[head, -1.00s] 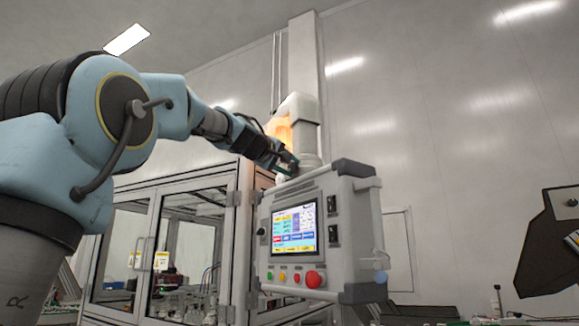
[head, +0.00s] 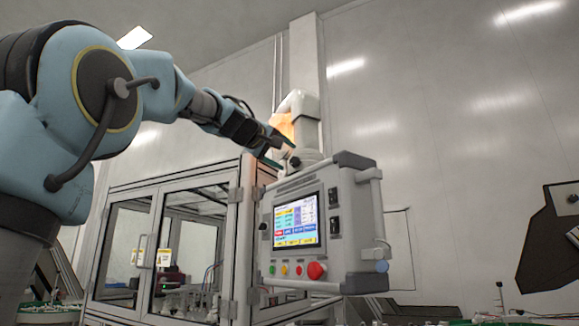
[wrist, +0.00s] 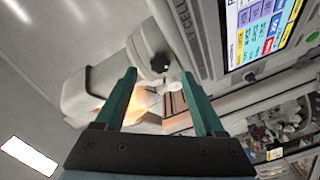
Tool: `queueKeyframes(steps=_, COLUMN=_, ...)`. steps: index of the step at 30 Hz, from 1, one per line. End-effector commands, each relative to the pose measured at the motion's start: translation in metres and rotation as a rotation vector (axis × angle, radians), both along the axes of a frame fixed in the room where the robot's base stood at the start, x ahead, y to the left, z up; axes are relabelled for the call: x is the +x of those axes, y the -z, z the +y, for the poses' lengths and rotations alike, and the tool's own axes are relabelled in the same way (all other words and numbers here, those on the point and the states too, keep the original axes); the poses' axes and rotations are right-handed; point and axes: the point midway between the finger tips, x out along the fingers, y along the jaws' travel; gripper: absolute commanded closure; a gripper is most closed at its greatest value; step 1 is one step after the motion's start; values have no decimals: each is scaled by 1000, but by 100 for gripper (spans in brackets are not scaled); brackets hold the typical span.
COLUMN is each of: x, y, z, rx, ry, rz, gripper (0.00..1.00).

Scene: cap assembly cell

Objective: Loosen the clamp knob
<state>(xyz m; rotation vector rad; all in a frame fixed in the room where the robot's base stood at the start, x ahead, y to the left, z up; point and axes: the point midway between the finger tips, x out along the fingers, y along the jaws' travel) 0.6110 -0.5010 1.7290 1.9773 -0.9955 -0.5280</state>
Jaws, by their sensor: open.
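The clamp knob is a small dark round knob on the pale support arm joint above the control panel. It shows in the head view (head: 295,162) and between my fingertips in the wrist view (wrist: 160,62). My gripper (head: 279,153) is just left of the knob in the head view. In the wrist view my gripper (wrist: 158,75) has its two green fingers spread wide, with nothing held between them. The knob appears beyond the fingertips, apart from them as far as I can tell. A small pale part sits beside the knob.
The grey control panel (head: 344,215), with a lit screen (head: 296,222) and a red button (head: 316,271), hangs just below my gripper. A glass-doored cabinet (head: 237,215) stands behind at left. A dark angular object (head: 550,245) is at far right. Open air lies above the panel.

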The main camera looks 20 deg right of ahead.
Motion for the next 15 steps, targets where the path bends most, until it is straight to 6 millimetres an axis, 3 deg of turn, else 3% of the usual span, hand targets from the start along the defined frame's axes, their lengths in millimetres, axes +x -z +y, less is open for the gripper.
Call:
queueKeyframes(steps=6, x=-25, y=5, z=34, rx=-2, ry=-1, rz=-1, gripper=29)
queueKeyframes(steps=15, x=-38, y=1, z=51, rx=0, ry=1, rz=1, gripper=29)
